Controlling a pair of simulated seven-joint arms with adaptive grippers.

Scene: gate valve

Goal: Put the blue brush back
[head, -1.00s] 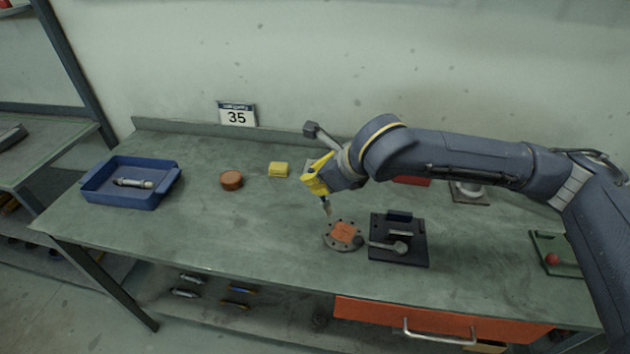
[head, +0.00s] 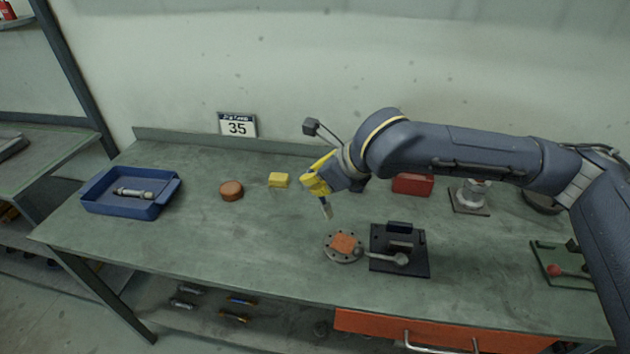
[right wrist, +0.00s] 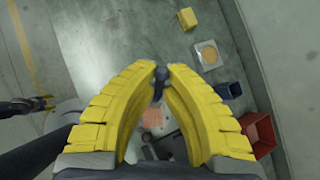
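My right gripper (head: 322,190) is shut on a slim brush (head: 326,211), held tip-down above the bench, behind and left of the round flange. In the right wrist view the yellow fingers (right wrist: 158,72) close around its dark blue end (right wrist: 157,82). A dark blue open box (right wrist: 230,95) stands on the bench beside a red bin. In the head view it is mostly hidden behind my right gripper. The round grey flange (head: 329,252) has an orange patch on top. My left gripper (right wrist: 42,104) shows small at the left of the wrist view; its opening is unclear.
A black fixture with a lever (head: 400,250) stands right of the flange. The red bin (head: 412,184) is behind it. The bench's left middle is clear.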

